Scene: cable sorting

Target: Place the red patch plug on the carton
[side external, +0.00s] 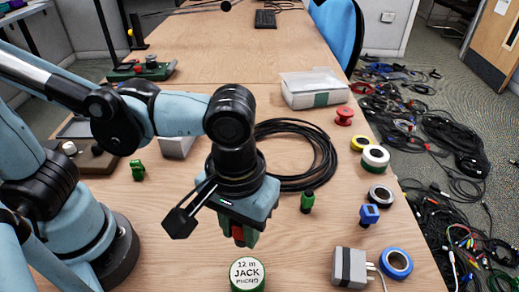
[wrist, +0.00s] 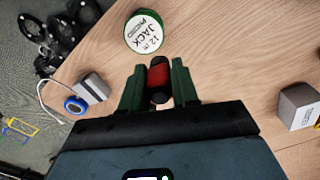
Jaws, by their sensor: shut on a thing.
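My gripper (wrist: 158,88) is shut on the red patch plug (wrist: 159,76), a red cylinder with dark ends held between green fingers. In the side view my gripper (side external: 240,238) points down above the front of the table, and a little of the red plug (side external: 238,233) shows between its fingers. A small pale grey box (side external: 176,146), seemingly the carton, stands on the table behind and left of my gripper, partly hidden by my arm. It also shows at the right edge of the wrist view (wrist: 298,106). The plug is apart from it.
A round green-and-white "JACK" tin (side external: 248,274) lies just in front of my gripper. A green plug (side external: 138,170) is near the box.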

